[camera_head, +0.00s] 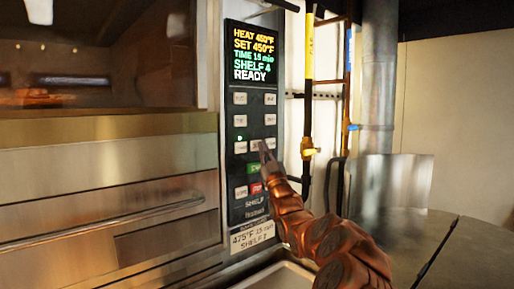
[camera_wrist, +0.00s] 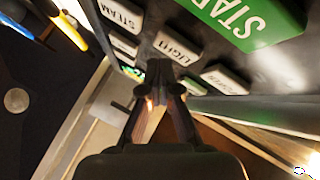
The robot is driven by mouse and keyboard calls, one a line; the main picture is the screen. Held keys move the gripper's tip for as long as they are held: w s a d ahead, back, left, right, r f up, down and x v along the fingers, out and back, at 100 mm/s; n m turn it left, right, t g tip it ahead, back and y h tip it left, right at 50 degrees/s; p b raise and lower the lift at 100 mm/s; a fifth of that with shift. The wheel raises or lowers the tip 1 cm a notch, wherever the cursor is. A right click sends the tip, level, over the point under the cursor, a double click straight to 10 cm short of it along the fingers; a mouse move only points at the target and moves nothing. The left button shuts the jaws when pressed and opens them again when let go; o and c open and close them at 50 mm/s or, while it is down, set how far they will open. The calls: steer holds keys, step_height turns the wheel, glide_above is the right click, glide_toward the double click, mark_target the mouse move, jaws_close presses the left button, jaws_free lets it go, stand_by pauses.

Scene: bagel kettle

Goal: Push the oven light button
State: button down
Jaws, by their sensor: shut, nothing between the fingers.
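The oven control panel (camera_head: 238,207) is a dark upright strip with a lit display and rows of pale buttons. In the wrist view the pale button marked LIGHT (camera_wrist: 178,48) lies between the STEAM button (camera_wrist: 120,15) and another pale button (camera_wrist: 226,80), beside the green START button (camera_wrist: 250,20). My gripper (camera_head: 264,150) is shut and empty, its tips at the middle rows of the panel. In the wrist view the fingertips (camera_wrist: 160,68) are right by the near edge of the LIGHT button. I cannot tell whether they touch it. In the head view my fingers partly cover that row.
The oven door handle (camera_head: 120,222) sticks out left of the panel. Pipes with a yellow valve (camera_head: 308,150) stand to the right. A round metal lid (camera_head: 440,235) lies at the lower right. The display (camera_head: 253,55) reads READY.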

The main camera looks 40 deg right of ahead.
steer(key=shift+w, duration=0.55)
stand_by(0.5)
steer(key=shift+s+b, duration=0.15)
steer(key=shift+b, duration=0.35)
steer(key=shift+s+b, duration=0.55)
steer(key=shift+b, duration=0.1)
steer(key=s+b, duration=0.5)
steer(key=s, duration=0.1)
stand_by(0.6)
